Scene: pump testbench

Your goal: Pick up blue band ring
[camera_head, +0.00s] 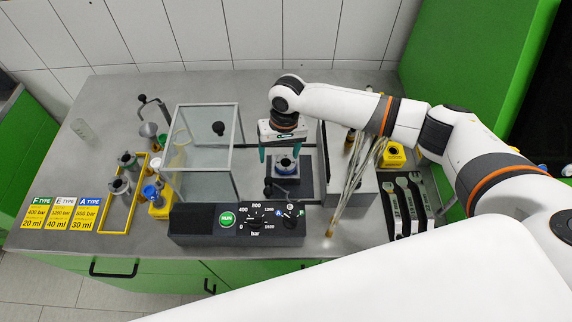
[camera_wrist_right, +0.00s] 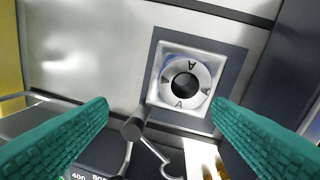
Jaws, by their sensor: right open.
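My right gripper (camera_head: 282,156) points down from above the dark plate in the middle of the bench. Its two teal fingers are apart and nothing is between their tips. Below it a round part with a bluish band (camera_head: 286,166) sits on a dark base. Another blue-topped part (camera_head: 151,192) stands on a yellow stand at the left. My left gripper is not in view.
A clear box (camera_head: 204,145) stands left of the gripper. A dark gauge panel (camera_head: 236,222) lies in front. A bundle of thin rods (camera_head: 352,185) leans at the right, beside a tool tray (camera_head: 405,205). A yellow frame (camera_head: 118,225) holds metal parts at the left.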

